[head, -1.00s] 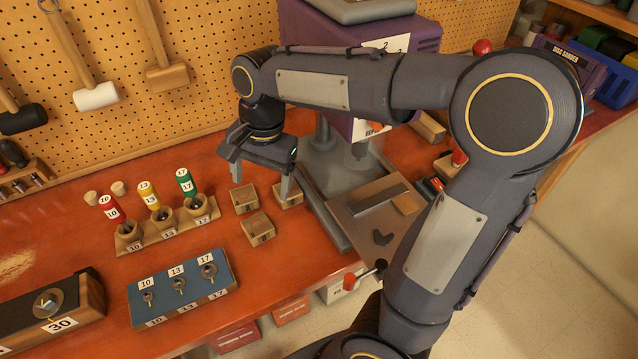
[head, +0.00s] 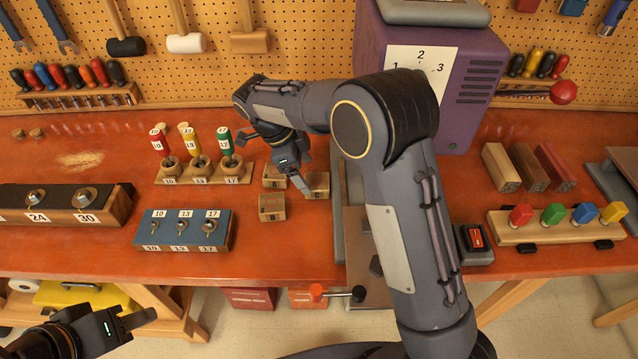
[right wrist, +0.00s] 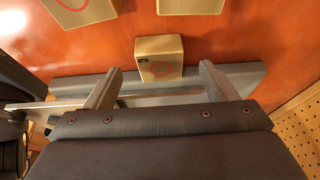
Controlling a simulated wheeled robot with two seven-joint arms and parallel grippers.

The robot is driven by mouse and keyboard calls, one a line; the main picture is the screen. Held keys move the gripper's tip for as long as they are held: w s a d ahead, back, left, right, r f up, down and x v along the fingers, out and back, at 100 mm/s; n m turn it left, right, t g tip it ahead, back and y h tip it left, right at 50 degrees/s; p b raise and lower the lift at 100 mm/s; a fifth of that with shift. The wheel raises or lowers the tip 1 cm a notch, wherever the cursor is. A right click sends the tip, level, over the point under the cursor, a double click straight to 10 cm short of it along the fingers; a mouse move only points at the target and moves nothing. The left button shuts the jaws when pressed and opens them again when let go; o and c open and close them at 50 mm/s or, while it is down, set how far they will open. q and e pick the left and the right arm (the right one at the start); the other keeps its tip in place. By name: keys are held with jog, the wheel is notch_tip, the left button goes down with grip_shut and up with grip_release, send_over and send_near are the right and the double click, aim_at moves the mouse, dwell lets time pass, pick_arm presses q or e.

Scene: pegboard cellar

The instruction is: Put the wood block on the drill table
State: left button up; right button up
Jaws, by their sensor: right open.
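Three small wood blocks stand in a cluster on the bench: a right one (head: 318,187), a rear left one (head: 273,177) and a front one (head: 271,208). My right gripper (head: 304,172) is open and empty, low by the right block. In the right wrist view a block (right wrist: 160,58) lies centred ahead of the gap between the spread fingers, not visibly gripped. The grey drill table (head: 360,250) is right of the blocks, largely hidden by my right arm. My left gripper (head: 140,318) is low at the left, away from the blocks; its jaw opening is unclear.
A purple drill press (head: 465,95) stands behind my right arm. A three-hole holder with coloured tools (head: 200,180) and a blue numbered block (head: 183,230) are left of the blocks. A red-handled lever (head: 335,293) projects at the bench's front edge.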

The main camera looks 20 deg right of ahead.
aim_at(310, 181)
jog(key=x, duration=0.3)
jog(key=shift+f, duration=0.3)
jog(key=c, duration=1.1)
jog(key=shift+c, duration=0.2)
jog(key=shift+r, duration=0.1)
jog(key=shift+r, duration=0.6)
jog(key=s+a+r+b, duration=0.2)
jog(key=s+a+r, duration=0.6)
jog(key=a+r, duration=0.3)
jog(key=shift+a+r+b, duration=0.3)
jog(key=shift+r+b, duration=0.05)
